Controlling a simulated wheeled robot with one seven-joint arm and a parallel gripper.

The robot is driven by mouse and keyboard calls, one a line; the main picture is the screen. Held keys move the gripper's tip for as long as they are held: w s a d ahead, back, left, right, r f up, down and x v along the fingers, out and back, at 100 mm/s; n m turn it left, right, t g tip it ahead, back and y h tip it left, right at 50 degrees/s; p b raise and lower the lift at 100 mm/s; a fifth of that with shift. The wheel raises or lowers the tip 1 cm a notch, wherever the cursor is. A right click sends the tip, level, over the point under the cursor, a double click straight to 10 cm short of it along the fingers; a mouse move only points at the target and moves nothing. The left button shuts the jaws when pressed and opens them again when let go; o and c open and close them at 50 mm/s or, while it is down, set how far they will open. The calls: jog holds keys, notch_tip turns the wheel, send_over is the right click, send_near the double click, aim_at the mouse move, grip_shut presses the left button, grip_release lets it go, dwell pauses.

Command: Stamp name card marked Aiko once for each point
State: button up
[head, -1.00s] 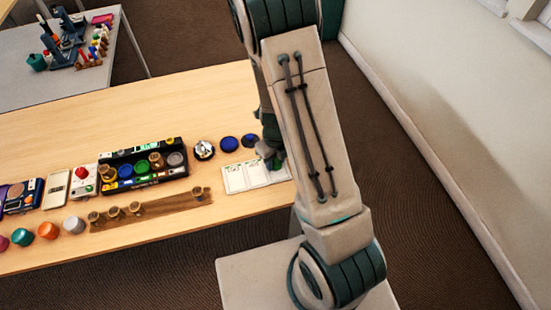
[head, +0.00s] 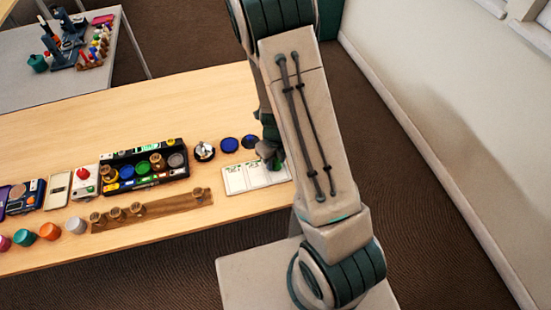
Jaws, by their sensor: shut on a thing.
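A white board of name cards (head: 247,178) lies near the right end of the wooden table. Its writing is too small to read, so I cannot tell which card is Aiko's. My gripper (head: 270,157) is over the right part of the board, largely hidden behind my arm. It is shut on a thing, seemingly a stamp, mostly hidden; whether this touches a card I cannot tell. Several wooden-handled stamps (head: 116,214) stand on a brown strip (head: 165,208) with a gap in the row. A black tray (head: 146,184) holds coloured pads, including a green one (head: 142,168), and more wooden-handled pieces.
Two blue discs (head: 229,145) and a round white-and-black item (head: 204,151) lie behind the cards. Coloured cups (head: 50,231) and small boxes (head: 58,188) fill the left. The table's back middle is clear. A wall (head: 440,120) stands at right.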

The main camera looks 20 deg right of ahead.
jog(key=shift+r+p, duration=2.9)
jog(key=shift+r, duration=0.4)
jog(key=shift+f, duration=0.1)
